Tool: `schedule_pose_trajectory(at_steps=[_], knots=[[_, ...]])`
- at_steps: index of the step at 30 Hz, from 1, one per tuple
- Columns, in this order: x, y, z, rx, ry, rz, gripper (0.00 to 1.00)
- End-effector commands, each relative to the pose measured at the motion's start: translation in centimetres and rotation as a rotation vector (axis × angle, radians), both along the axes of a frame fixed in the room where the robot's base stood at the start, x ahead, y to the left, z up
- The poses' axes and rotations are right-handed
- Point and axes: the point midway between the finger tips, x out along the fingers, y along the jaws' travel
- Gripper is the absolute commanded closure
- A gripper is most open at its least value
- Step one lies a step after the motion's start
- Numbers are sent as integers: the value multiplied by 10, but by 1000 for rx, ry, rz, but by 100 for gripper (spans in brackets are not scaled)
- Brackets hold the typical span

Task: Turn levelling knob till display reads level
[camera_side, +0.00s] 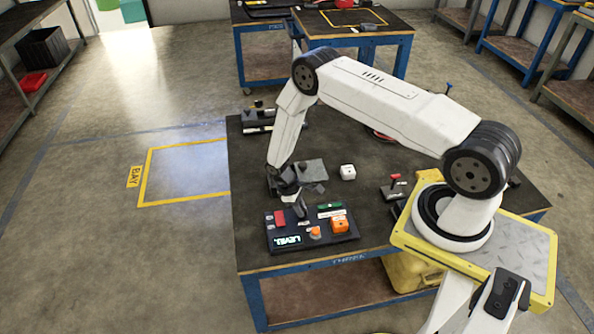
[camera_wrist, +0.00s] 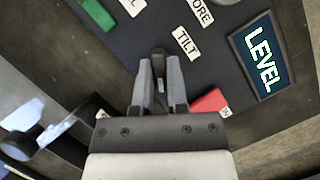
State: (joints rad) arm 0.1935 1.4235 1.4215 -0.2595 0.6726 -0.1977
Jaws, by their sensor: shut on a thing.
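The dark control panel (camera_side: 352,233) lies at the front left of the workbench. Its display (camera_side: 287,241) is lit and reads "LEVEL"; the same display (camera_wrist: 261,57) reads "LEVEL" in the wrist view. My gripper (camera_side: 302,214) points down over the panel's middle. In the wrist view my gripper (camera_wrist: 159,62) is shut on a small dark knob (camera_wrist: 158,52), beside the "TILT" label (camera_wrist: 186,42). The fingers hide most of the knob, and its turn angle cannot be told.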

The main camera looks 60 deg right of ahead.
Motion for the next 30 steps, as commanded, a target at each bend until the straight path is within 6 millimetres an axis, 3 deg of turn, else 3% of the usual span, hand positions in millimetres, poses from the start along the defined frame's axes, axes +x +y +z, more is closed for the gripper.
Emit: schedule_pose_trajectory(at_steps=[5,6,9,22,30], knots=[[-1,0,0,-1,3,0,100],[-1,0,0,-1,3,0,76],[-1,0,0,0,3,1,47],[1,0,3,0,0,2,47],[10,2,24,-1,-1,3,47]])
